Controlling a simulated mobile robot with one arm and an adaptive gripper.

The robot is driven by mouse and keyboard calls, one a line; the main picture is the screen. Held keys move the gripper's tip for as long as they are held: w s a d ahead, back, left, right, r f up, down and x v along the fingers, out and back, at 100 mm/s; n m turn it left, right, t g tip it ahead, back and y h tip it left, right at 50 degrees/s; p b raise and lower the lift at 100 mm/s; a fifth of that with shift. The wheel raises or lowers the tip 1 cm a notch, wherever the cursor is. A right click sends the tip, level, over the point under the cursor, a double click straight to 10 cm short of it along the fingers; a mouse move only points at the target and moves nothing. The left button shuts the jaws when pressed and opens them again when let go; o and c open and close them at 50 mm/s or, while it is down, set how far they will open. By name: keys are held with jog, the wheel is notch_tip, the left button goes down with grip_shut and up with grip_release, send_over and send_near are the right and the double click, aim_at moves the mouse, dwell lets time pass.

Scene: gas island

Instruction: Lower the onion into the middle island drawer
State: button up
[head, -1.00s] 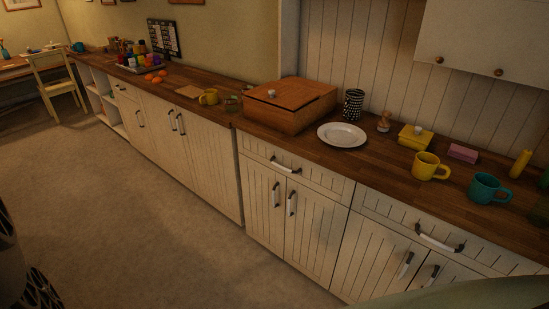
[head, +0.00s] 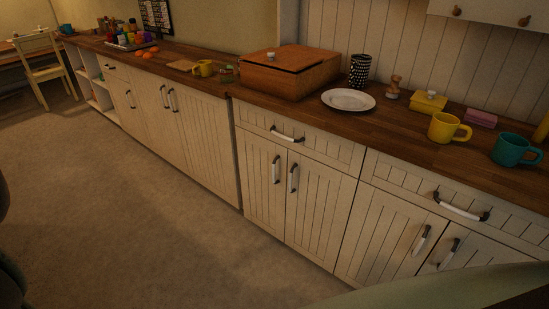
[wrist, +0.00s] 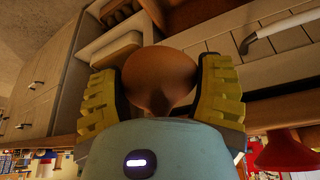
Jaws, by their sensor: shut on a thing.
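The onion (wrist: 160,78) is brown and rounded, held between the two yellow-green fingers of my gripper (wrist: 158,88) in the wrist view. The fingers press on both its sides. Behind it are pale cabinet fronts, one with a white handle (wrist: 280,32). An open-looking compartment (wrist: 112,45) with pale and wooden parts shows beyond the left finger; I cannot tell whether it is the middle island drawer. The onion and fingers hide part of it. The head view shows neither my gripper nor the onion.
In the head view, a wooden counter (head: 300,104) carries a wooden box (head: 287,75), white plate (head: 348,100), yellow mug (head: 447,128) and teal mug (head: 514,150). Its drawers are closed. The floor (head: 120,190) alongside is clear. A red object (wrist: 285,150) shows in the wrist view.

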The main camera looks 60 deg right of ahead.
jog(key=s+a+f+n+b, duration=0.1)
jog(key=s+f+b, duration=0.1)
jog(key=f, duration=0.5)
jog(key=s+a+f+n+b, duration=0.1)
jog(key=s+a+f+b, duration=0.1)
jog(key=f+b, duration=0.3)
notch_tip(320, 180, down, 2)
jog(key=shift+s+a+f+g, duration=0.15)
jog(key=shift+s+g, duration=0.1)
jog(key=shift+g, duration=0.15)
dwell(0.4)
jog(key=shift+w+f+b, duration=0.1)
jog(key=shift+f+b, duration=7.2)
jog(key=shift+f, duration=1.85)
jog(key=shift+f+b, duration=0.8)
jog(key=shift+f, duration=0.25)
